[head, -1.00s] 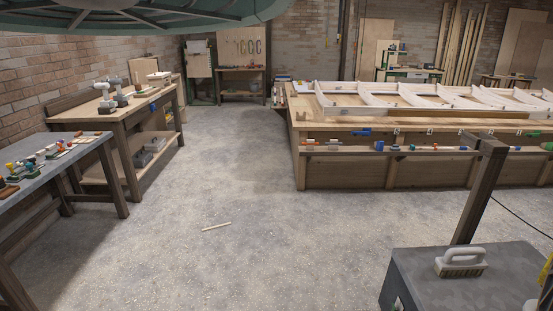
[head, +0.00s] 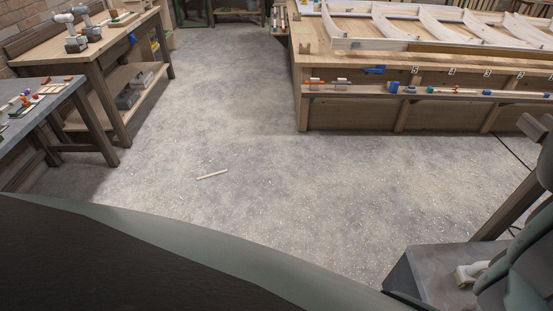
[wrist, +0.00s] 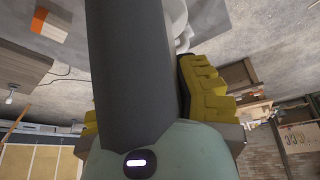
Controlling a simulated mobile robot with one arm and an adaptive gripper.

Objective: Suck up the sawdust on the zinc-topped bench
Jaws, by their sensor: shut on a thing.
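In the wrist view my gripper (wrist: 148,105), with yellow finger pads, is shut around a hand-held tool (wrist: 130,75). The tool has a dark tube and a grey-green body with a small lit white window, and looks like a hand vacuum. In the head view a grey-topped bench (head: 432,273) stands at the lower right, partly hidden by my arm. Another grey-topped bench (head: 42,112) stands at the left edge with several small things on it. I cannot tell which top is zinc. No sawdust can be made out on either.
A long wooden workbench (head: 345,118) with a white frame fills the upper right. A wooden bench (head: 112,45) stands at upper left. A thin stick (head: 212,175) lies on the otherwise open floor.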

